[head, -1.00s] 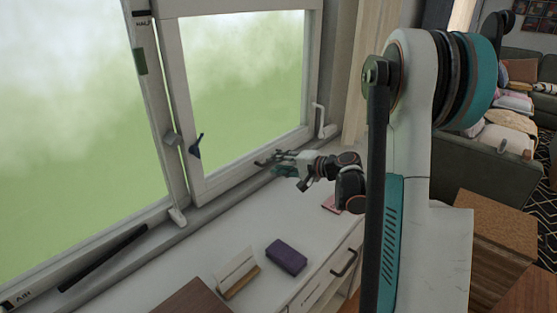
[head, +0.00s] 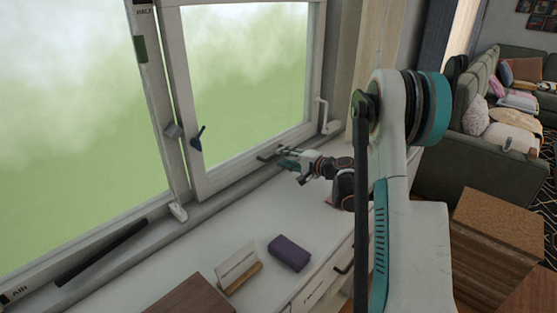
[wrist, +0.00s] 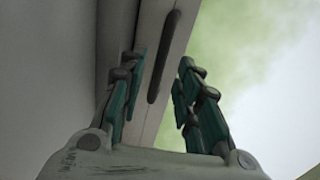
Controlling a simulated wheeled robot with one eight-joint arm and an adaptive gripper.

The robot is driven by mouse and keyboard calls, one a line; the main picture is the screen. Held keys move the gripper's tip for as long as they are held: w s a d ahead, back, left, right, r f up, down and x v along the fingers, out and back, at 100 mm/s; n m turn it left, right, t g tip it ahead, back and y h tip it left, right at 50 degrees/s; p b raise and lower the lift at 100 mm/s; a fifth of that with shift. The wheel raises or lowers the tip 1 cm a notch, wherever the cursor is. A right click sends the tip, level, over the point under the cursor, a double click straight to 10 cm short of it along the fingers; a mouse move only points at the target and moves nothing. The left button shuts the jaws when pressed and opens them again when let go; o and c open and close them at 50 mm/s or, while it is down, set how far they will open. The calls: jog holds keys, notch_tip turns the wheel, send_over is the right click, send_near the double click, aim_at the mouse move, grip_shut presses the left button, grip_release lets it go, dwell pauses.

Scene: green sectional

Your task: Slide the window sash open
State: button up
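The window sash (head: 193,95) is a white-framed pane on the right part of the window. A dark bar-shaped handle (head: 268,153) sits low on its bottom rail. In the wrist view this dark bar (wrist: 165,57) lies along the pale rail, ahead of and between my fingers. My gripper (head: 284,158) is at the sash's lower rail, close to the bar. In the wrist view my gripper (wrist: 163,72) is open, with teal fingers apart and nothing held between them. I cannot tell whether a finger touches the rail.
A white counter (head: 210,245) runs below the window. A purple block (head: 289,253) and a card in a wooden holder (head: 239,270) stand on it. Brown boxes (head: 500,220) stand at right.

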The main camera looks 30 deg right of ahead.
jog(key=shift+b+x, duration=0.3)
jog(key=shift+x, duration=1.5)
grip_shut()
